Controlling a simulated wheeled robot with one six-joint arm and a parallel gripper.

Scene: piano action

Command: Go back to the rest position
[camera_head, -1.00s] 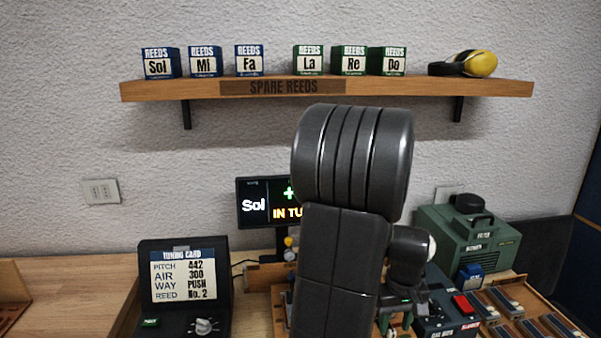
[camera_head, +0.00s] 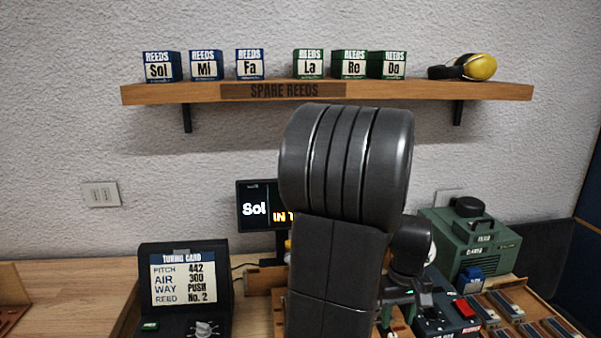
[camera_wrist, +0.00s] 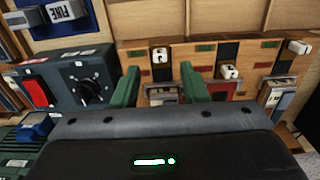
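My gripper (camera_wrist: 160,85) shows in the wrist view with two green fingers apart and nothing held between them. Beyond the fingers is a wooden reed bench (camera_wrist: 215,52) with small white tabs and green and red labels; I cannot tell if the fingertips touch it. In the head view my dark arm fills the middle and hides most of the bench. Only a small part of the gripper shows at the lower right of the arm.
A dark control box (camera_wrist: 75,80) with a red switch and black knob is left of the fingers. In the head view, a tuning card stand (camera_head: 184,280), a partly hidden display (camera_head: 256,207), a green machine (camera_head: 470,243) and a wall shelf (camera_head: 400,91) with reed boxes surround the arm.

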